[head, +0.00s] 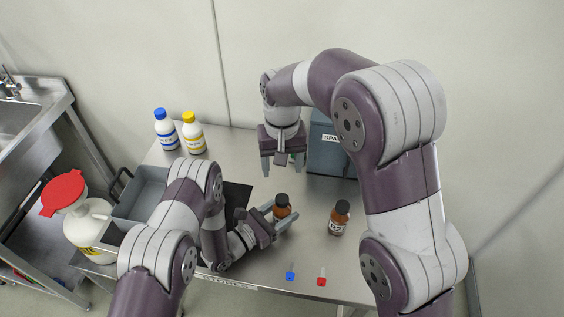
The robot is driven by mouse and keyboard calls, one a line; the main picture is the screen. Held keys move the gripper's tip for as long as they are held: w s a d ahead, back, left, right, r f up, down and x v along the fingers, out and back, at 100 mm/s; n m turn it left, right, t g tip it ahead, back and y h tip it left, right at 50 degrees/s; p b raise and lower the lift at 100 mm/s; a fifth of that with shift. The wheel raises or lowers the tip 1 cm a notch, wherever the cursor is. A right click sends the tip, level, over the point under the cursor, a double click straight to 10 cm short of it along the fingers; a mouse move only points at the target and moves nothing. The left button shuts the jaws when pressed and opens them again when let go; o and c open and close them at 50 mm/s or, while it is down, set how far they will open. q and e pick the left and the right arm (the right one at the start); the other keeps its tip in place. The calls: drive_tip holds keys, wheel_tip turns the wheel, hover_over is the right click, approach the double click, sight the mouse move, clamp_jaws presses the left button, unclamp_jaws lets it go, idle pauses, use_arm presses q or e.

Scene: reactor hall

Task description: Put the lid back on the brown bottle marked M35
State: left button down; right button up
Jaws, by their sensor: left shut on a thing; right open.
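Two small brown bottles with dark tops stand on the steel table. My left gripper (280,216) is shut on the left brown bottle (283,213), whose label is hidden. The right brown bottle (337,221) stands apart, with a pale label too small to read for certain. I cannot tell which is marked M35. Both dark tops look like lids, and no loose dark lid shows. My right gripper (282,165) is open and empty, pointing down above the table behind the held bottle.
A grey-blue box (326,158) marked "SPA..." stands behind, partly hidden by my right arm. Blue-capped (167,133) and yellow-capped (194,137) white bottles stand at the back left. A grey tray (143,193), black mat (238,194) and white jug (88,225) are left. Small blue (290,272) and red (322,277) items lie at the front edge.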

use_arm(q)
drive_tip(key=shift+c, duration=1.1)
unclamp_jaws()
drive_tip(key=b+v, duration=0.2)
drive_tip(key=v, duration=0.9)
drive_tip(key=shift+s+a+f, duration=0.1)
drive_tip(key=shift+s+a, duration=0.1)
drive_tip(key=shift+a, duration=0.15)
drive_tip(key=shift+s+a, duration=0.3)
